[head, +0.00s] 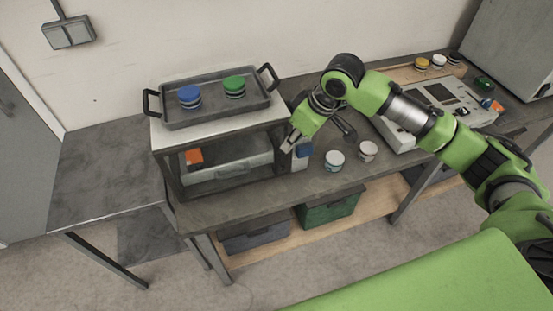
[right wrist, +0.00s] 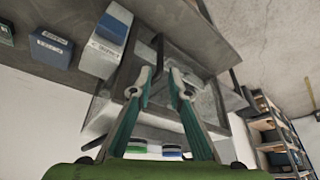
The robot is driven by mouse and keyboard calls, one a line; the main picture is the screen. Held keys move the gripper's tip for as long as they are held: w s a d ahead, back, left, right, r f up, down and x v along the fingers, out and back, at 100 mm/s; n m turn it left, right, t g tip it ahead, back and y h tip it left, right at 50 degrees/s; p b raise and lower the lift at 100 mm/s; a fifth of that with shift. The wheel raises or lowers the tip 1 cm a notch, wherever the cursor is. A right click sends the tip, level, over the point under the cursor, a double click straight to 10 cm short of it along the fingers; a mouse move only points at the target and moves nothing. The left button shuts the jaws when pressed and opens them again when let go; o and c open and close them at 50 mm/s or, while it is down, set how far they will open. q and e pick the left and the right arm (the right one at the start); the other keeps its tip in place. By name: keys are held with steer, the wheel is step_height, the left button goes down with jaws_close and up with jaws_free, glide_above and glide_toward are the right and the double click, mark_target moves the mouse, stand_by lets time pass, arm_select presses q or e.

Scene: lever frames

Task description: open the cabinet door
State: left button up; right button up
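The cabinet (head: 169,170) is a box with a white top and a dark-framed front, standing on the grey bench. An orange item and a pale tray show inside through its front. My right gripper (head: 289,145) is at the right end of the cabinet's front. In the right wrist view, my right gripper (right wrist: 160,80) has its two fingers apart. A thin dark upright bar, perhaps the door handle (right wrist: 159,50), shows between or just beyond the fingertips; I cannot tell whether they touch it. The door looks closed. My left gripper is out of view.
A grey tray (head: 211,111) with a blue-topped and a green-topped jar rests on the cabinet. A blue-topped item (head: 304,150) and two white-lidded jars (head: 334,160) stand right of it. A pale instrument (head: 425,107) is farther right. The floor in front is clear.

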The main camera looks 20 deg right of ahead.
mark_target(277, 171)
steer(key=p+x, duration=0.2)
steer(key=x, duration=1.1)
steer(key=shift+p, duration=0.35)
jaws_close()
